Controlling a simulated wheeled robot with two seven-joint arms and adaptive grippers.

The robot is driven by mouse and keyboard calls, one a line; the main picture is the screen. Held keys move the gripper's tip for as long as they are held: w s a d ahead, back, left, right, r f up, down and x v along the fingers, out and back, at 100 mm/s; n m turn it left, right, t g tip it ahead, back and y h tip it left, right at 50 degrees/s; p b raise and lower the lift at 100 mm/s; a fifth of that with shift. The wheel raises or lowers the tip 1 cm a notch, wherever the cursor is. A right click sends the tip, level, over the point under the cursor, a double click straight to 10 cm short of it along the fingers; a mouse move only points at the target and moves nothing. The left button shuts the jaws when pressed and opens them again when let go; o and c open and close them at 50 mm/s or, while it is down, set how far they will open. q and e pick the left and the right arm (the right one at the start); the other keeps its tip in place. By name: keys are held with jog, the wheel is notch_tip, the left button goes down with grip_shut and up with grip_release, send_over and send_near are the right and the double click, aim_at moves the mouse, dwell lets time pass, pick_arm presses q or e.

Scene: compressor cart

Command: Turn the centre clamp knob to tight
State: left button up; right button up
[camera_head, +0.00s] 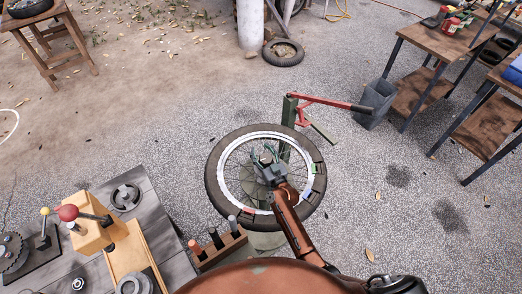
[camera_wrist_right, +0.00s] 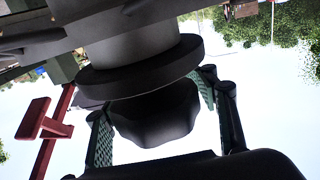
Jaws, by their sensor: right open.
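The centre clamp knob (camera_wrist_right: 153,118) is dark and lobed, under a wide round dark flange (camera_wrist_right: 140,75) in the right wrist view. My right gripper (camera_head: 267,157) is over the hub of the spoked wheel (camera_head: 212,175) in the head view and hides most of the hub. In the wrist view its green-padded fingers stand open on either side of the knob. I cannot tell whether either pad touches it. The knob's tight or loose setting cannot be read. My left gripper is not in view.
The wheel lies flat on a stand with a green post (camera_head: 289,110) and a red lever (camera_head: 335,102). Coloured pieces sit on its rim. A grey workbench (camera_head: 150,205) with a red-ball lever (camera_head: 68,212) is at left. A grey bin (camera_head: 376,104) and wooden tables stand at right.

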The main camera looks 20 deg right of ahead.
aim_at(268, 162)
jog(key=s, duration=0.5)
jog(key=s+d, duration=0.1)
jog(key=s, duration=0.1)
jog(key=shift+s+d, duration=0.1)
jog(key=shift+s, duration=0.15)
dwell(0.4)
